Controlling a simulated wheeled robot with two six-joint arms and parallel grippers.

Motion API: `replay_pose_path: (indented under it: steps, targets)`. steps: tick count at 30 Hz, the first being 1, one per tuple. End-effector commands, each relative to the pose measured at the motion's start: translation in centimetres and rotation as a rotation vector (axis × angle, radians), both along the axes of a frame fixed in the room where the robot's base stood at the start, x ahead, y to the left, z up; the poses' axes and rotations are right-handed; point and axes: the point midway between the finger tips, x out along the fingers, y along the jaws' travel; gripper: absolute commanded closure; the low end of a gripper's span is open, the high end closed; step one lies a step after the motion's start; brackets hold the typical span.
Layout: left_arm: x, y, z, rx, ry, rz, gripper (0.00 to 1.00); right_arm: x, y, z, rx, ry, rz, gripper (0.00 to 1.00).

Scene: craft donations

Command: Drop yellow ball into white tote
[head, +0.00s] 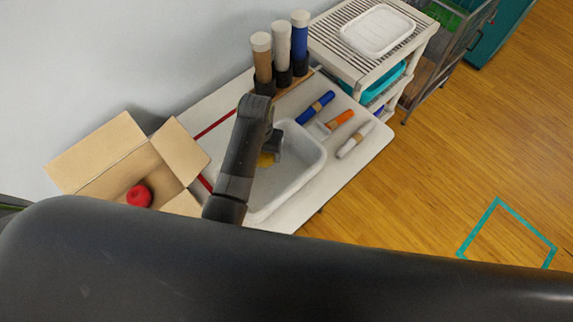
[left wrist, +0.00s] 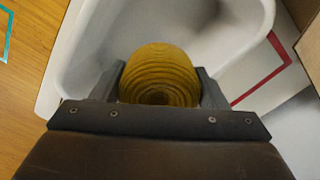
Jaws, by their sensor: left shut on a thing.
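The yellow ball (left wrist: 158,76) is between the two fingers of my left gripper (left wrist: 160,92), which is shut on it. In the head view only a small part of the yellow ball (head: 267,160) shows beside my left gripper (head: 268,150); the arm hides the rest. The white tote (head: 314,170) stands on the white table, and the ball is over its inside. In the left wrist view the tote's rim (left wrist: 72,68) curves around the ball. I cannot tell how high the ball is above the tote's floor. My right gripper is not in view.
A cardboard box (head: 95,160) with a red ball (head: 139,196) is at the left. Markers in blue (head: 315,107), orange (head: 340,119) and white (head: 356,139) lie right of the tote. Upright bottles (head: 282,50) stand behind, near a shelf (head: 345,65). Wood floor lies right.

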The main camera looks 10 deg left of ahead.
Motion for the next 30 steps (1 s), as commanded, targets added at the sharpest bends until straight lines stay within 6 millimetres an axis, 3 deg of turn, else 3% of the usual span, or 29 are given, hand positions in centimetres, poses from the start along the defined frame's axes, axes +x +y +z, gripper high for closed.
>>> replay_pose_path:
  steps: [18, 29, 30]
  targets:
    - [-0.1, 0.1, -5.6, 0.001, 0.002, 0.005, 0.55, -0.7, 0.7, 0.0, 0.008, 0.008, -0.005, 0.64]
    - [-0.1, 0.1, -6.0, 0.001, 0.000, 0.005, 0.55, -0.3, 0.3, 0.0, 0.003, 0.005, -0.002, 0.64]
    - [-0.1, 0.1, -6.0, 0.001, 0.000, 0.005, 0.29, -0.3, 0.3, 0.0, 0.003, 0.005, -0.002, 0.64]
